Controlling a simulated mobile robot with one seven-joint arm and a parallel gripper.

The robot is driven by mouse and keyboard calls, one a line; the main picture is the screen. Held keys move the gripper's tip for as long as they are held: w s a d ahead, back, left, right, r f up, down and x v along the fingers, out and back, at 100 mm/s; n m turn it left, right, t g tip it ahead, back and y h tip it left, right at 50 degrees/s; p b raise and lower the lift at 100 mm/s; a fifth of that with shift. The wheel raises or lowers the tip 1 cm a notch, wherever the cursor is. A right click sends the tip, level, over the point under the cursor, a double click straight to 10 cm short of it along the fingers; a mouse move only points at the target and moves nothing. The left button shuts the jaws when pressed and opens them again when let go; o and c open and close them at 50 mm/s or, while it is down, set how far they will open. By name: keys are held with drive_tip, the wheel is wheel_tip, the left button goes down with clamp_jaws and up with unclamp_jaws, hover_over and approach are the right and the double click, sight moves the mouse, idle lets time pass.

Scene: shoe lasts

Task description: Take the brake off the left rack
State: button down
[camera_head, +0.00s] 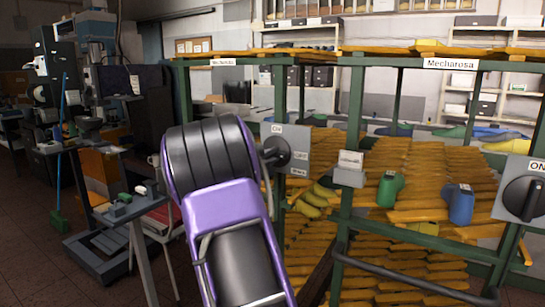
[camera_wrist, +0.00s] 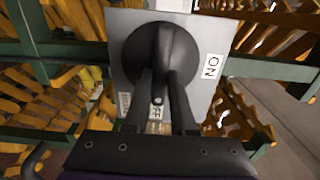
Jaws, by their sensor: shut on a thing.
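The left rack (camera_head: 185,105) is a green frame holding yellow-orange shoe lasts. A grey switch plate (camera_head: 298,143) with a round dark knob (camera_head: 277,152) is mounted on it. Small white labels sit on the plate, one reading ON at its upper left in the head view. In the wrist view the knob (camera_wrist: 160,45) fills the middle of the plate (camera_wrist: 208,38), with the ON label at right. My gripper (camera_wrist: 160,85) is shut on the knob, one finger on each side. Its fingers partly cover the lower labels.
A second rack labelled Mecharosa (camera_head: 450,64) stands at right with its own dark knob (camera_head: 524,198) on a plate.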

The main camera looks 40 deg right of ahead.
drive_tip(key=c, duration=0.7)
unclamp_jaws()
drive_tip(key=shift+c, duration=0.2)
drive_tip(key=v, duration=1.7)
drive_tip(key=shift+a, duration=0.25)
drive_tip(key=shift+s, duration=0.15)
